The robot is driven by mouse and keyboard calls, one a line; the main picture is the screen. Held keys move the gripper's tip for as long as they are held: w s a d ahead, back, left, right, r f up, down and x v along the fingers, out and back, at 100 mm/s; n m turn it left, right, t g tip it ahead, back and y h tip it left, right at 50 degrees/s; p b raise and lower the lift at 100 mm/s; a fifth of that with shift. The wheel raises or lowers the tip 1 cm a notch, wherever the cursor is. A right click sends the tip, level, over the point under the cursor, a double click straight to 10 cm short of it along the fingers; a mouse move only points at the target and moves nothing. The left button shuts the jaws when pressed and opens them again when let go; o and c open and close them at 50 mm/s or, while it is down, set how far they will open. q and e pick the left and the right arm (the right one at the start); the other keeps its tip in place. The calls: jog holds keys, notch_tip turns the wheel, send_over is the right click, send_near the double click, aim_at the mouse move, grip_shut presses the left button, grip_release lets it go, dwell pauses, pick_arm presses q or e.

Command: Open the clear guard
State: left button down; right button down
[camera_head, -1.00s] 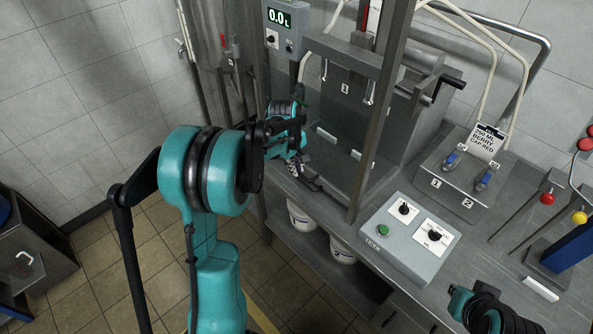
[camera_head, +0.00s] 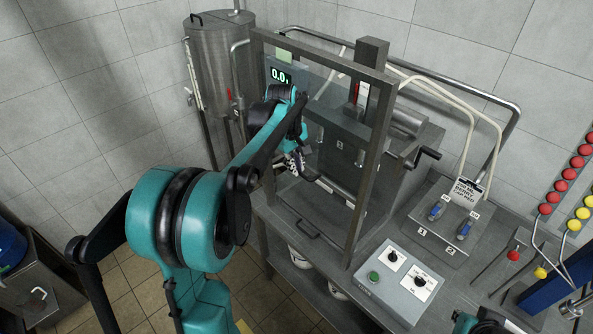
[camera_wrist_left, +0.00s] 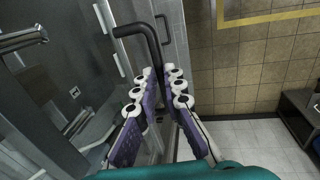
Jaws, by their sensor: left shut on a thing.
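The clear guard (camera_head: 345,155) is a see-through panel in a tall grey metal frame on the bench. Its lower bar (camera_head: 336,191) appears to stand above the bench top, so it looks partly raised. My left gripper (camera_head: 306,177) is at the guard's lower left part. In the left wrist view, the purple and white fingers of my left gripper (camera_wrist_left: 158,112) are closed around a black bar handle (camera_wrist_left: 152,50). The fingers hide the lower part of the handle.
A second handle (camera_head: 307,230) lies low at the bench front. A control box (camera_head: 398,282) with a green button stands right of the frame. A black crank (camera_head: 425,156) sticks out at the right. A steel tank (camera_head: 222,65) stands behind left. Open floor lies below left.

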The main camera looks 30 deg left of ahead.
pick_arm(q)
jog(key=shift+r, duration=0.45)
jog(key=c, duration=1.6)
grip_release()
notch_tip(320, 180, up, 12)
jog(key=s, duration=0.2)
jog(key=shift+a+f, duration=0.15)
jog(key=shift+a, duration=0.2)
jog(key=s+d+f+m+t+b, duration=0.1)
jog(key=s+d+f+m+b, duration=0.3)
jog(key=f, duration=0.7)
jog(key=s+d+f+m+t+b, duration=0.2)
jog(key=s+d+f+m+b, duration=0.3)
jog(key=s+f+b, duration=0.4)
jog(key=s+d+f+m+t+b, duration=0.2)
jog(key=s+d+f+m+b, duration=0.3)
jog(key=f, duration=1)
jog(key=s+d+b, duration=0.1)
jog(key=s+b, duration=0.1)
jog(key=b, duration=0.1)
jog(key=shift+s+f+y, duration=0.15)
jog(key=shift+s+y, duration=0.05)
jog(key=shift+y, duration=0.2)
